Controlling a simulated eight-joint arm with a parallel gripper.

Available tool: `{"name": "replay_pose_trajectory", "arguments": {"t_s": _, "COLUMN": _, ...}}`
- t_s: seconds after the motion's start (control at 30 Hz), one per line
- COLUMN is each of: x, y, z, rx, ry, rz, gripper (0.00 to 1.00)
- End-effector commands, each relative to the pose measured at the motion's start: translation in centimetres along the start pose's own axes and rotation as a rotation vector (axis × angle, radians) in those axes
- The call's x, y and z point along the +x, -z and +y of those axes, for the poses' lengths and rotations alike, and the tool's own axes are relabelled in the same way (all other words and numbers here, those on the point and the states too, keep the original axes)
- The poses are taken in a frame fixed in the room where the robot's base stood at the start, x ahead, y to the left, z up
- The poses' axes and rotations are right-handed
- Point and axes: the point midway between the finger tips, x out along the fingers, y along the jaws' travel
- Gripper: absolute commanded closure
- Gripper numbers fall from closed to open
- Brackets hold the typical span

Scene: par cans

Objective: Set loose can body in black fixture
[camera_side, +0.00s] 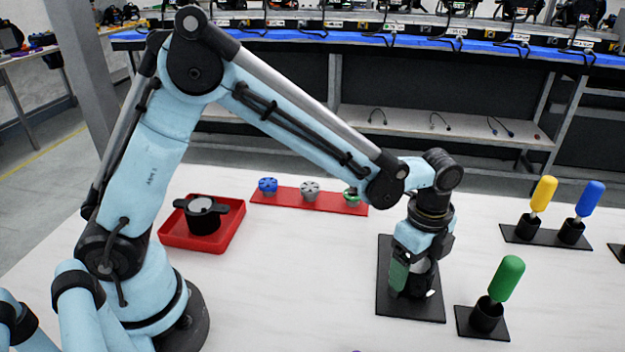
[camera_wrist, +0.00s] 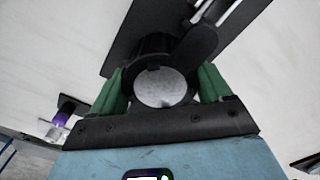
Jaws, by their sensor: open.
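My gripper (camera_side: 413,274) is low over the black fixture (camera_side: 425,306), a flat black plate on the white table. In the wrist view its two green fingers (camera_wrist: 164,88) are open, one on each side of a black can body with a pale grey round face (camera_wrist: 160,87). The can body appears to sit at the fixture plate (camera_wrist: 128,38); its seating is hidden, and I cannot tell whether the fingers touch it. A similar black round body (camera_side: 203,222) with side lugs and a pale top sits in a red tray (camera_side: 176,240) at the left.
A red strip (camera_side: 290,199) holds blue, grey and green-topped parts behind the arm. A green-handled tool (camera_side: 505,280) stands in a black holder just right of the fixture. Yellow (camera_side: 543,194) and blue (camera_side: 589,199) ones stand farther right. The table between tray and fixture is clear.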

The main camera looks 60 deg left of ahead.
Motion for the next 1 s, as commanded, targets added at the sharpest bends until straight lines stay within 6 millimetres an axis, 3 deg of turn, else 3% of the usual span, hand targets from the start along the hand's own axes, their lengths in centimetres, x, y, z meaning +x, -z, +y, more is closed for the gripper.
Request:
{"name": "replay_pose_trajectory", "arguments": {"t_s": 0.23, "x": 0.1, "y": 0.0, "z": 0.2, "rx": 0.001, "ry": -0.004, "rz": 0.0, "gripper": 0.18}}
{"name": "replay_pose_trajectory", "arguments": {"t_s": 0.37, "x": 0.1, "y": 0.1, "z": 0.2, "rx": 0.001, "ry": -0.005, "rz": 0.0, "gripper": 0.0}}
{"name": "replay_pose_trajectory", "arguments": {"t_s": 0.67, "x": -0.2, "y": 0.1, "z": 0.3, "rx": 0.002, "ry": -0.008, "rz": 0.001, "gripper": 0.0}}
{"name": "replay_pose_trajectory", "arguments": {"t_s": 1.0, "x": -5.6, "y": 0.0, "z": 0.1, "rx": 0.0, "ry": 0.0, "rz": 0.0, "gripper": 0.0}}
